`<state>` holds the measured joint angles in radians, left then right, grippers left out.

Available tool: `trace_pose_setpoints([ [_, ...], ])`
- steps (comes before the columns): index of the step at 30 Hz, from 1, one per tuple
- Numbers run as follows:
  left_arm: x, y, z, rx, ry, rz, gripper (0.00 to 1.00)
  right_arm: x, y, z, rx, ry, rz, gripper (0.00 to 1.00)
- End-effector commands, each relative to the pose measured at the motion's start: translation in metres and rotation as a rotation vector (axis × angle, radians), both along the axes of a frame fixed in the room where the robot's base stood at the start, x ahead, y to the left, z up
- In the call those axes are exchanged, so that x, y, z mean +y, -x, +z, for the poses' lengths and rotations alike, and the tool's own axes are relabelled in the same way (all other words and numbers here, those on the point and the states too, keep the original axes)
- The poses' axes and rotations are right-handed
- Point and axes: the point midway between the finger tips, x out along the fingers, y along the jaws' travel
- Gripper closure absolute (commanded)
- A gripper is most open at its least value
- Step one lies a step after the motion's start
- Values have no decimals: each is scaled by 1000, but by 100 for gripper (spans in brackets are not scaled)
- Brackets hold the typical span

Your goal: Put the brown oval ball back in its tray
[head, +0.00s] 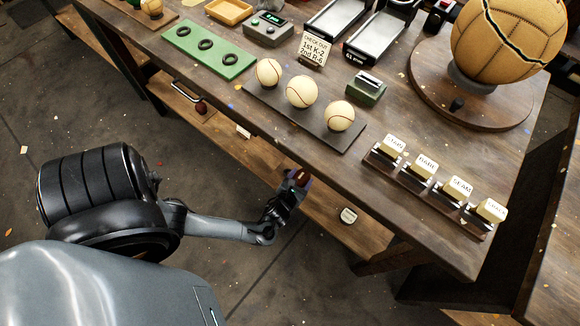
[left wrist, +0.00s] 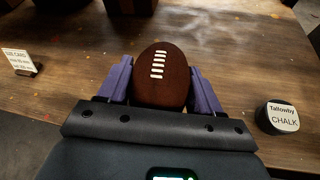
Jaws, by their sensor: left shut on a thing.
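The brown oval ball (left wrist: 163,76), with white laces, stands between the two purple fingers of my left gripper (left wrist: 163,88) in the left wrist view. The gripper is shut on its sides. In the head view my left gripper (head: 291,190) is over the lower shelf at the front of the bench and hides most of the ball. Whether the ball touches the shelf is not clear. A small yellow-tan tray (head: 229,10) lies at the top of the bench; I cannot tell whether it is the ball's. My right gripper is not in view.
On the bench are a dark mat (head: 262,102) with three cream balls, a green ring board (head: 186,50), a labelled block rack (head: 409,178) and a big stitched ball (head: 490,55) on a round base. The shelf holds a chalk tub (head: 348,215) and a small card (head: 243,131).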

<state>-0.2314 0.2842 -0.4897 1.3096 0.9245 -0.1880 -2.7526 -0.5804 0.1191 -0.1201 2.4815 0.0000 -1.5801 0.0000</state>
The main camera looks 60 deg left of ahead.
Motion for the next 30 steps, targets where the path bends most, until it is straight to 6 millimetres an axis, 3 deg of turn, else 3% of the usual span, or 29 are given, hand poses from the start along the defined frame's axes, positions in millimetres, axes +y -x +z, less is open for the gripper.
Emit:
trace_pose_setpoints([
  [3,27,-1,-22,0,-5,0,74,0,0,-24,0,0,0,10],
  [12,77,-3,-51,0,-3,-2,74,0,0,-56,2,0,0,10],
  [22,90,-4,-59,0,-1,-1,74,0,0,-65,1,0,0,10],
  [30,89,-3,-91,0,0,-1,74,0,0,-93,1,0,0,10],
])
